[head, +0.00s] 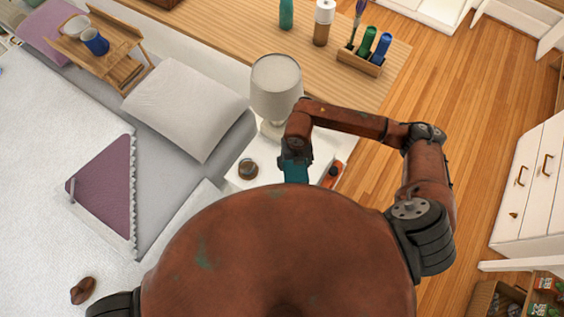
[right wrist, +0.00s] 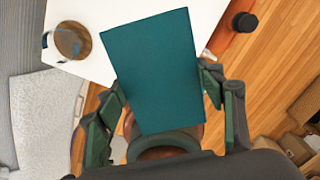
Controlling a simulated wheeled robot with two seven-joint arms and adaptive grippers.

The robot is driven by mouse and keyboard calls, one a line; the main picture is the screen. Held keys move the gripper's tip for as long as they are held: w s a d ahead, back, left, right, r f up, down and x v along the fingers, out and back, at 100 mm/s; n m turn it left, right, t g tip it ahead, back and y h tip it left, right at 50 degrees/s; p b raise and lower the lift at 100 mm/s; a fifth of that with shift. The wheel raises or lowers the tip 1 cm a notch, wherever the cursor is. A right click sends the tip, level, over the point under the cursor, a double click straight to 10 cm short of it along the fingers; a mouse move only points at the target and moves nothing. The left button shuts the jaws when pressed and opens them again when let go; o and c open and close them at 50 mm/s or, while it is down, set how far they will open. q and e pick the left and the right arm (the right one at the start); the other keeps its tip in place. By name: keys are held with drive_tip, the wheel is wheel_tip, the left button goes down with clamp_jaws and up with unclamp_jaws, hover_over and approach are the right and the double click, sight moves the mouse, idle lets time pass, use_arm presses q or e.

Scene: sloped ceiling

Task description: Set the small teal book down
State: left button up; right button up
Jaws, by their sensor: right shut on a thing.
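The small teal book (right wrist: 158,72) is held in my right gripper (right wrist: 165,112), with a finger on each side of its lower part in the right wrist view. In the head view the book (head: 295,171) shows only in part below my right gripper (head: 293,155), over the white nightstand (head: 318,150). The nightstand's white top (right wrist: 100,20) lies behind the book in the wrist view. I cannot tell whether the book touches it. My left gripper is not in view.
A lamp (head: 276,88) stands at the nightstand's back. A round brown-rimmed cup or jar (head: 248,169) sits at its left, also in the wrist view (right wrist: 72,42). An orange thing with a dark round part (head: 333,172) is at the right edge. The bed (head: 60,120) is left.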

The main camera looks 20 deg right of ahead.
sight(292, 169)
drive_tip(key=m, duration=0.1)
drive_tip(key=f+m, duration=0.1)
drive_tip(key=m, duration=0.1)
drive_tip(key=shift+s+a+f, duration=0.25)
drive_tip(key=shift+s+a, duration=0.15)
drive_tip(key=m, duration=0.1)
drive_tip(key=f+m, duration=0.1)
drive_tip(key=m, duration=0.2)
drive_tip(key=shift+s+a+f+m, duration=0.3)
drive_tip(key=shift+s, duration=0.05)
drive_tip(key=shift+w+d+f, duration=0.1)
drive_tip(key=shift+f, duration=0.05)
drive_tip(key=w+d+f, duration=0.2)
drive_tip(key=w+f, duration=0.1)
drive_tip(key=w+d+f, duration=0.3)
drive_tip(key=w+d+f+b, duration=0.1)
drive_tip(key=w+d+f, duration=0.2)
drive_tip(key=w, duration=0.1)
drive_tip(key=shift+d+f, duration=0.1)
drive_tip(key=shift+d, duration=0.15)
drive_tip(key=shift+w+d+f, duration=0.15)
drive_tip(key=shift+d+f, duration=0.05)
drive_tip(key=shift+f, duration=1.6)
drive_tip(key=shift+f+b, duration=0.1)
drive_tip(key=shift+b, duration=0.2)
